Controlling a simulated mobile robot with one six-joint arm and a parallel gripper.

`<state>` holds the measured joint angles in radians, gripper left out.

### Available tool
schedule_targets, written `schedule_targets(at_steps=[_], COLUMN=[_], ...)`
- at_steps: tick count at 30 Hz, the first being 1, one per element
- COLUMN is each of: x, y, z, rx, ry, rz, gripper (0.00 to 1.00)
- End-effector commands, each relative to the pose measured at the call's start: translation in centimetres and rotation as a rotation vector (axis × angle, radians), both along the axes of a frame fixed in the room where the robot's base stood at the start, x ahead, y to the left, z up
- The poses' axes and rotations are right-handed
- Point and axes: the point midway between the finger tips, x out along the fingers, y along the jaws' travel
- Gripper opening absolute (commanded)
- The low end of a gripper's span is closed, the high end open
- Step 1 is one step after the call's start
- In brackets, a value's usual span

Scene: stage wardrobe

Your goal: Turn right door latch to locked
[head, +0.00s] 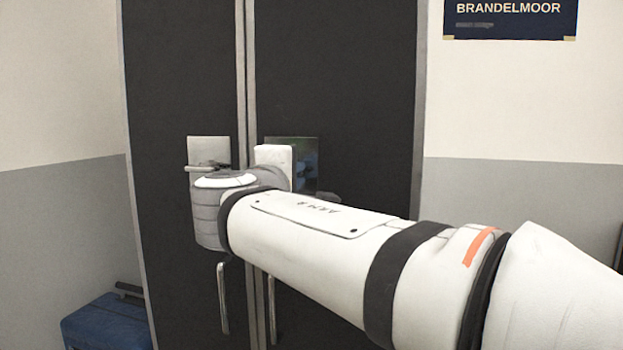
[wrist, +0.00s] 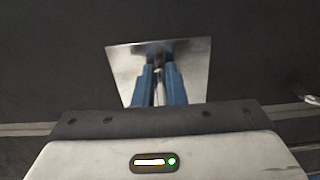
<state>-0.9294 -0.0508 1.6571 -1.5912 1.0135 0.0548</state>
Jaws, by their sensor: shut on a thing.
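The right door (head: 365,90) is a dark panel with a shiny metal latch plate (head: 305,155), partly covered by my arm in the head view. The wrist view shows this plate (wrist: 122,72) close up. My gripper (wrist: 159,82) has its blue fingers shut on the silver latch (wrist: 158,92) in front of the plate. Only a narrow strip of the latch shows between the fingers, so its turned position is hard to tell. In the head view the fingertips are hidden behind my wrist.
The left door (head: 185,80) has its own latch plate (head: 208,148) with a lever, close to my wrist. Upright pull handles (head: 223,300) and (head: 271,310) stand out below, either side of the seam. A blue case (head: 105,325) sits on the floor at left.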

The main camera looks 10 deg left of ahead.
Motion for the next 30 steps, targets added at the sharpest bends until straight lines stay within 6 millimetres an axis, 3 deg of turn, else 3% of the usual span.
schedule_targets(at_steps=[6, 7, 14, 23, 30], x=[0.0, -0.1, 0.0, -0.4, -4.1], y=[0.6, 0.6, 0.4, 0.3, 0.7], z=[-0.2, -0.2, -0.1, 0.1, 0.2], rx=[-0.001, -0.001, -0.001, 0.001, 0.000], ry=[0.004, 0.004, 0.002, 0.000, 0.000], rz=[0.015, 0.015, 0.012, 0.008, 0.014], gripper=[0.00, 0.13, 0.32, 0.33, 0.33])
